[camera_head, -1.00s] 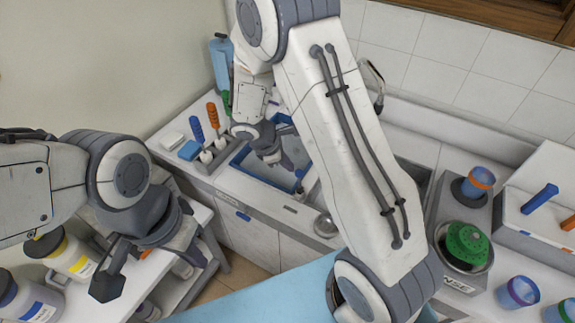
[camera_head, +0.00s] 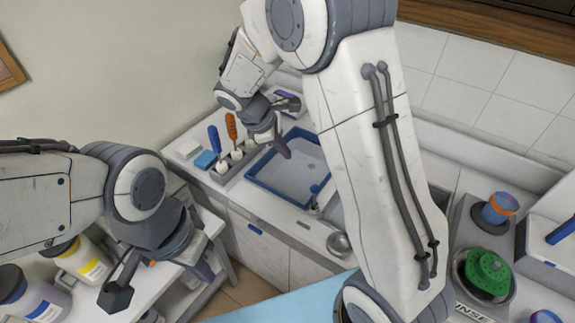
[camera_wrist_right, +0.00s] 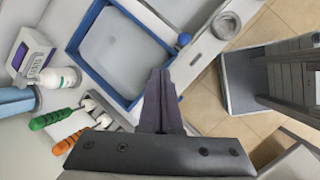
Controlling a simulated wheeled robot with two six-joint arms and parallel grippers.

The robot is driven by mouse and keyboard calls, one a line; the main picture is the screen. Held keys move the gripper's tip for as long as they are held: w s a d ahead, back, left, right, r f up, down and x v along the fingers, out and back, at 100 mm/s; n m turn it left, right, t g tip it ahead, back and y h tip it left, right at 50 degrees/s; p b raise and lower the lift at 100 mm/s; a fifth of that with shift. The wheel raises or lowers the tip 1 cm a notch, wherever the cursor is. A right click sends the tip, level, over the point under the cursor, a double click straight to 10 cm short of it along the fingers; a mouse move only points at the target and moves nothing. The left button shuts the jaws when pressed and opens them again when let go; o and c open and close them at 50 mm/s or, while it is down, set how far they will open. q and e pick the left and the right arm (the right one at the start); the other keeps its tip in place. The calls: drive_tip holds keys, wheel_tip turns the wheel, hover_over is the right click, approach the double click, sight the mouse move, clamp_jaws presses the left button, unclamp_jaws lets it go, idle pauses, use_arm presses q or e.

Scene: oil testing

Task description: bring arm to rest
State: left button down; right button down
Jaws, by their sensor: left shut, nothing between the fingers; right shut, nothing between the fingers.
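My right gripper (camera_head: 282,145) is shut and empty above the blue-rimmed tray (camera_head: 262,182) at the counter's left part. In the right wrist view its shut fingers (camera_wrist_right: 160,95) lie together in front of the tray's edge (camera_wrist_right: 85,78). My right arm crosses the middle of the head view and hides part of the counter. My left gripper (camera_head: 155,275) is shut and empty at the lower left, over the white shelf unit.
A rack (camera_head: 228,172) with blue- and orange-handled tools stands left of the tray. Yellow-labelled (camera_head: 85,262) and blue-labelled (camera_head: 35,298) jars stand at lower left. A green object (camera_head: 487,272) sits in the device at right. Floor (camera_head: 237,290) shows between shelf and counter.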

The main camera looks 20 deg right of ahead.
drive_tip(key=shift+r, duration=0.35)
